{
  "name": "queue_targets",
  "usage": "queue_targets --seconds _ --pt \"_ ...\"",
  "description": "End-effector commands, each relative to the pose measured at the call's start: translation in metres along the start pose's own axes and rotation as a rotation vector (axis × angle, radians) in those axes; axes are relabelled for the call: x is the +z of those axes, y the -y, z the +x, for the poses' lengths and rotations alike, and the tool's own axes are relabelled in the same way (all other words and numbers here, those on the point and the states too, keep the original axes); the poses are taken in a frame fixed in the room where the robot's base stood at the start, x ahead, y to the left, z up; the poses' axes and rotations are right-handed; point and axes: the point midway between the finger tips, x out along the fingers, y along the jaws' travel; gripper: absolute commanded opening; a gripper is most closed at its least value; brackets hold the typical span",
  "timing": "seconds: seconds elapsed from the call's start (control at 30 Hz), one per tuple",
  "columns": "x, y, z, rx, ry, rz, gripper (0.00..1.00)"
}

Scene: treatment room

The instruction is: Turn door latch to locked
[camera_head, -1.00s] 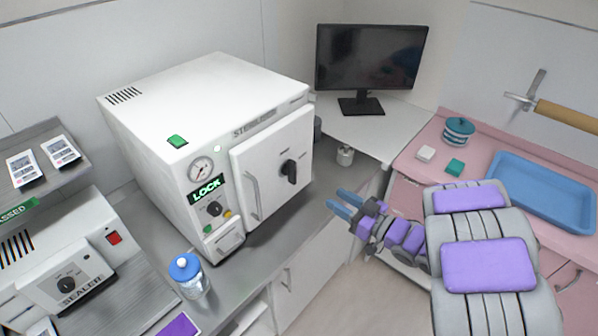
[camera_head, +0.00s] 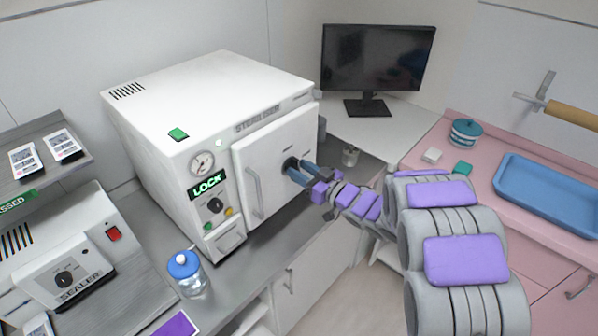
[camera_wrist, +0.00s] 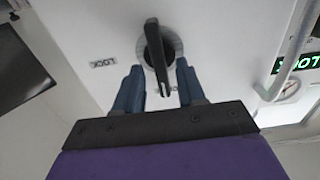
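The white sterilizer (camera_head: 215,105) stands on the grey counter with its door (camera_head: 272,160) shut. The black door latch (camera_head: 290,165) is on the door's right half, partly hidden by my gripper in the head view. In the wrist view the latch (camera_wrist: 156,55) is a black lever on a round grey base, and a label (camera_wrist: 103,63) shows beside it. My gripper (camera_head: 296,173) has blue fingers and is at the latch. In the wrist view my gripper (camera_wrist: 158,80) is open, one finger on each side of the lever's end, with gaps showing; contact is not clear.
A door handle bar (camera_head: 255,193) is left of the latch. A green LOCK display (camera_head: 207,186) is lit on the front panel.

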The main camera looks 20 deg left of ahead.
Motion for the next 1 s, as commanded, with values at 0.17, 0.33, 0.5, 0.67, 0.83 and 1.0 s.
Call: queue_targets --seconds 0.17,0.33,0.5,0.67,0.83,1.0 --pt "0.0011 0.0015 0.0084 -0.001 0.004 -0.002 0.39" --pt "0.0013 0.0020 0.0102 0.000 0.005 -0.003 0.39" --pt "0.0012 0.0020 0.0101 -0.001 0.005 -0.003 0.26" --pt "0.0011 0.0014 0.0099 -0.001 0.004 -0.003 0.11" --pt "0.0011 0.0015 0.0096 0.000 0.004 -0.003 0.00" --pt "0.0009 0.0014 0.0094 0.000 0.004 -0.001 0.00"
